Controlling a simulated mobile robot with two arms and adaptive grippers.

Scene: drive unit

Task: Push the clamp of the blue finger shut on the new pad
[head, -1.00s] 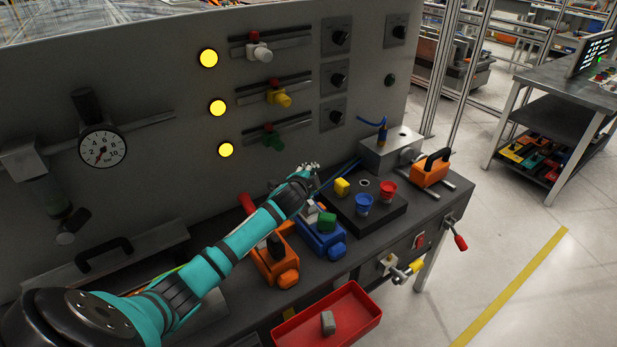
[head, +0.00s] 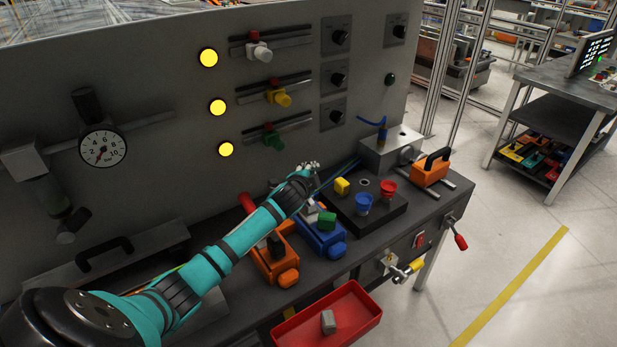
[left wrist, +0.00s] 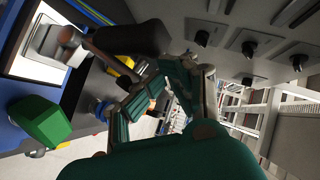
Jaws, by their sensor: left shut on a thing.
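The blue finger (head: 322,240) lies on the bench beside an orange one. A green block (head: 327,220) sits on it, with a small pale piece (head: 311,207) behind. In the left wrist view the green block (left wrist: 40,122) and a pale plate (left wrist: 42,42) on the blue body show at the left. The clamp's dark lever grip (left wrist: 130,38) runs close to my fingertips. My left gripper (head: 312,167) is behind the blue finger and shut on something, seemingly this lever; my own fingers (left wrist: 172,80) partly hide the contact. My right gripper is out of view.
The orange finger (head: 272,262) stands left of the blue one. A black block (head: 372,212) with blue and red cups and a yellow cube is at the right. A red tray (head: 365,330) with a grey block is in front. The grey panel (head: 180,60) rises behind.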

